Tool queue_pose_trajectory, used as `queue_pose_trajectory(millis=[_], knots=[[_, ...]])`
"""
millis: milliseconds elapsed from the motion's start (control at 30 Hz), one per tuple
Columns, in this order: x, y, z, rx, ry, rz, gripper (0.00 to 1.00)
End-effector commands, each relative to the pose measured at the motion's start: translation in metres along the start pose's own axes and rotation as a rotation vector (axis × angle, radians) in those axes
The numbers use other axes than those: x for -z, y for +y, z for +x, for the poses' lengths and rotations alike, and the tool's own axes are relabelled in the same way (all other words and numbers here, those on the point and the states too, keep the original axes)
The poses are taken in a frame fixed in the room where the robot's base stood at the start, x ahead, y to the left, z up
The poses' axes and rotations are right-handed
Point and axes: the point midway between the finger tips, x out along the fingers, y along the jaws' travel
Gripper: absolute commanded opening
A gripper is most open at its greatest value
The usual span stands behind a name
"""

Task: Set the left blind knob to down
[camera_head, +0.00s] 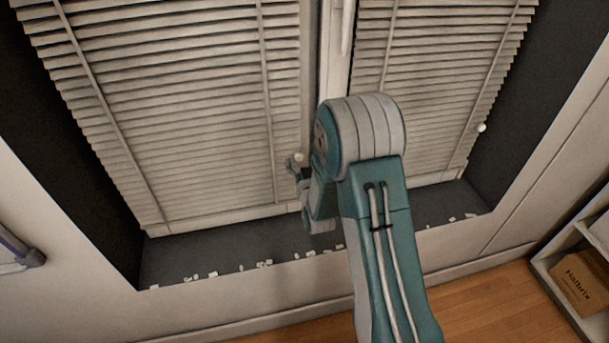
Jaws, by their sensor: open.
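The left blind (190,110) hangs in the window, its slats covering the left pane nearly to the sill. Its knob is a small white ball (299,157) at the blind's lower right edge. My gripper (296,168) is open at this knob, with its fingertips close to the ball. I cannot tell whether they touch it. My arm's joint hides part of the gripper and the area right of the knob.
The right blind (430,70) has its own white knob (482,128) at its right edge. A window handle (347,25) is at the top centre. Small white bits lie on the dark sill (210,250). A shelf with a cardboard box (582,283) stands at lower right.

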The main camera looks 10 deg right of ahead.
Motion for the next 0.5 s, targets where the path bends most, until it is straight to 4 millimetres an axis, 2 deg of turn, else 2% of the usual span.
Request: queue_pose_trajectory(millis=[300,500], knots=[[-0.001,-0.001,-0.067,0.001,-0.004,-0.001,0.74],[-0.002,-0.001,-0.095,0.001,-0.003,-0.001,0.74]])
